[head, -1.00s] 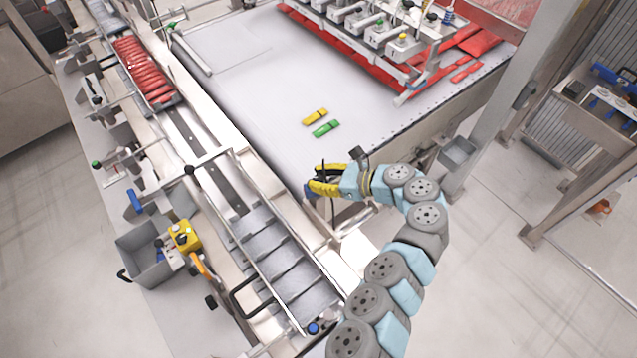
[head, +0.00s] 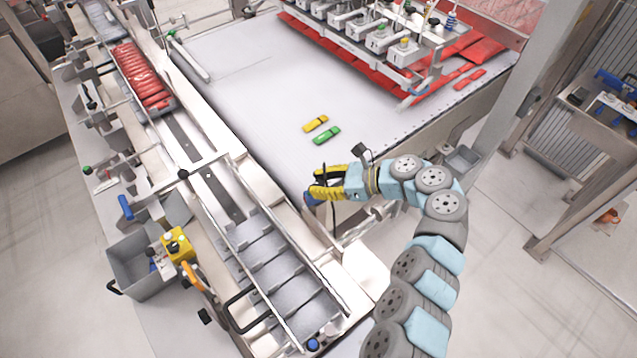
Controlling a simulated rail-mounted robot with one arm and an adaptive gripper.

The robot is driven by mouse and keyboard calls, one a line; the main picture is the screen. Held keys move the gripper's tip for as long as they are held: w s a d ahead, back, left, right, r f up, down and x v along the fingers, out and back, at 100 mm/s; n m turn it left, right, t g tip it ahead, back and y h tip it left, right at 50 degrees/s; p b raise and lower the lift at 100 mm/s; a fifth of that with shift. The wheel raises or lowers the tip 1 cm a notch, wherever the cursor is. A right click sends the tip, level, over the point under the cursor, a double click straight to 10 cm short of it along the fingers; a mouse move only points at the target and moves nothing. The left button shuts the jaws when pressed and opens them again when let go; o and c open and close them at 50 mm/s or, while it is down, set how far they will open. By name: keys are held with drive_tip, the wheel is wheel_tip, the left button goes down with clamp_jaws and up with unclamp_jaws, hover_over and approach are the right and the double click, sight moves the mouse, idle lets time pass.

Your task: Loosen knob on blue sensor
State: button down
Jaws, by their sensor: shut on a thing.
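My gripper (head: 318,184), with yellow and black fingers, is at the near corner of the white table, beside the conveyor. A small blue part (head: 309,198), which looks like the blue sensor, shows just below and left of the fingertips. The fingers close on something small there. The knob itself is hidden by the fingers, and I cannot make out its shape.
The conveyor (head: 270,265) runs along the left. A grey bin (head: 130,270) and yellow control box (head: 177,244) stand further left.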

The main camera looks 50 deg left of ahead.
idle(0.3)
drive_tip(key=c, duration=0.8)
unclamp_jaws()
drive_tip(key=shift+o, duration=0.2)
drive_tip(key=v, duration=1.2)
